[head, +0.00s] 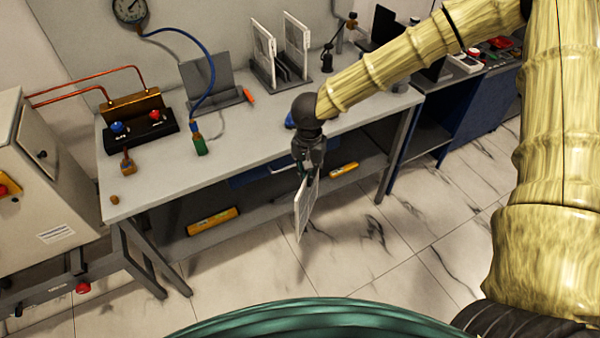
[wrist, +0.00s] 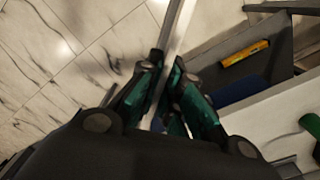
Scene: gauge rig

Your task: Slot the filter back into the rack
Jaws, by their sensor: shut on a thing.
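My gripper (head: 309,172) is shut on a thin white panel, the filter (head: 302,212), which hangs down on edge in front of the bench. In the wrist view the filter (wrist: 178,35) runs edge-on between the dark green fingers (wrist: 162,95) of my gripper. The rack (head: 283,80) stands at the back of the bench top, a dark base with upright dividers. Two white framed filters (head: 297,45) (head: 264,52) stand upright in it. My gripper is in front of the rack and lower, over the floor side of the bench's front edge.
The bench (head: 240,135) has free top between its front edge and the rack. A grey stand (head: 208,85), a valve block (head: 137,122) and a green-ended hose (head: 199,143) stand to the left. Yellow bars (head: 213,221) lie on the lower shelf. A grey cabinet (head: 50,150) is at far left.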

